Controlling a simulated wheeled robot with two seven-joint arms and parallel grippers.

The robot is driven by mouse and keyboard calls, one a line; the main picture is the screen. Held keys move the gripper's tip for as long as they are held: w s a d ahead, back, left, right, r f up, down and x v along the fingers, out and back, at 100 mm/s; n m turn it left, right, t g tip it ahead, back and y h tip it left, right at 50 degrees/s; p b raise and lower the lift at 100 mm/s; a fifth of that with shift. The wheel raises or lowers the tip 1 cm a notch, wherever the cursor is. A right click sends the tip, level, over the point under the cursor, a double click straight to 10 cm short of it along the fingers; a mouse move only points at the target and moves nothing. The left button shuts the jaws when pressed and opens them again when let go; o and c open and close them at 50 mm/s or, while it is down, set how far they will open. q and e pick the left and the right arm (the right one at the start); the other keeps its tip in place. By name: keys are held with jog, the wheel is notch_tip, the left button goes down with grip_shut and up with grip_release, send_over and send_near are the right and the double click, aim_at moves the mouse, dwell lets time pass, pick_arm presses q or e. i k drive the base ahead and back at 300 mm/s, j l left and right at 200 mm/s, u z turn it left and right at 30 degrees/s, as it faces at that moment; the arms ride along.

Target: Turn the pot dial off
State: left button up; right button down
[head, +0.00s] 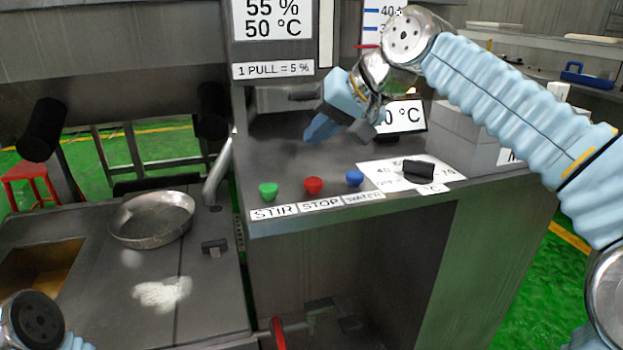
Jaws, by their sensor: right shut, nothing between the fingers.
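A black dial (418,170) sits on a white plate with numbers around it, on the sloped grey console top (290,155). Its bar lies roughly left to right in the picture. The print does not show whether this is the pot dial. My right gripper (322,127) is shut and empty above the console, to the left of and behind the dial, apart from it. A small display (402,115) reading "0 °C" is partly hidden behind my right gripper and wrist. Only a part of my left arm shows at the bottom left; its gripper is out of view.
Green (268,190), red (313,185) and blue (354,178) buttons line the console front, above labels STIR, STOP and WATER. A metal pan (152,219) and white powder (162,293) lie on the left counter. A "55 % 50 °C" sign (272,20) stands behind.

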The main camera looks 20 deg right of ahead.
aim_at(415, 171)
jog(key=k+l, duration=0.8)
jog(key=l, duration=0.1)
